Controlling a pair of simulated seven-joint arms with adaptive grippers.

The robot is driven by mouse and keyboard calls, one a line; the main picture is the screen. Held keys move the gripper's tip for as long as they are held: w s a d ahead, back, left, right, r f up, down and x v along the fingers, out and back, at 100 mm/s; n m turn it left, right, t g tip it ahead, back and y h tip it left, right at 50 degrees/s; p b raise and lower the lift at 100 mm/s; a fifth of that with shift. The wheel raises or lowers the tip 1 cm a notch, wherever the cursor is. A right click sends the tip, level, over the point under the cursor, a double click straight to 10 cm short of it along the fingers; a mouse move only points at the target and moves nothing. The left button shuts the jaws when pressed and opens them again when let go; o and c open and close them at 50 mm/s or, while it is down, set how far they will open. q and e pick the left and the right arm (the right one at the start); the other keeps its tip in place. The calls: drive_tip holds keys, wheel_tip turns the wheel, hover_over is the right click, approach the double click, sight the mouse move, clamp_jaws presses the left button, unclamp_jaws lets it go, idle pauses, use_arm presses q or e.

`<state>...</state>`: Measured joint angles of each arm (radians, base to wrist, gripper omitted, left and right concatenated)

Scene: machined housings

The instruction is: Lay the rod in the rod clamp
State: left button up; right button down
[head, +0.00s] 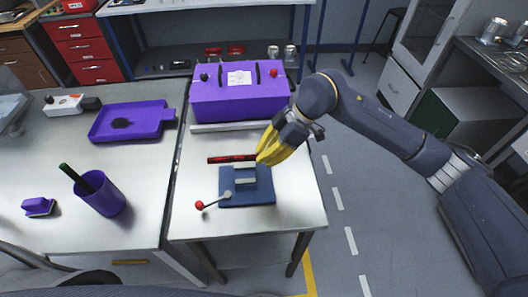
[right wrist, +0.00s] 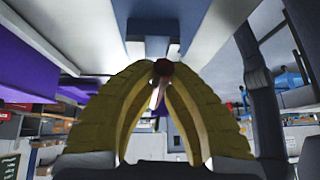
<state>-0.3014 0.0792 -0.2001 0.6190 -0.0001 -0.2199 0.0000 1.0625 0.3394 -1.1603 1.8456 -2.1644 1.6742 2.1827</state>
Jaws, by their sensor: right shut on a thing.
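The rod (head: 230,159) is thin and dark red. It lies level just behind the rod clamp, pointing left out of my right gripper (head: 262,158). The gripper's yellow fingers are closed on the rod's right end. In the right wrist view the fingertips (right wrist: 160,72) meet around the rod's round red end (right wrist: 162,68). The rod clamp (head: 262,197) has a blue base plate, grey blocks and a lever with a red ball knob, swung to the front left. I cannot tell how high the rod is above the table. My left gripper is not in view.
A purple case (head: 236,102) stands behind the clamp on the same small table (head: 190,215). On the left bench are a purple tray (head: 150,122), a purple cup (head: 106,199) holding a dark green stick, and a small purple block (head: 37,206). The table's front right corner is clear.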

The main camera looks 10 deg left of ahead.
drive_tip(key=shift+f, duration=3.7)
drive_tip(key=c, duration=1.5)
unclamp_jaws()
drive_tip(key=shift+o, duration=0.2)
drive_tip(key=v, duration=1.2)
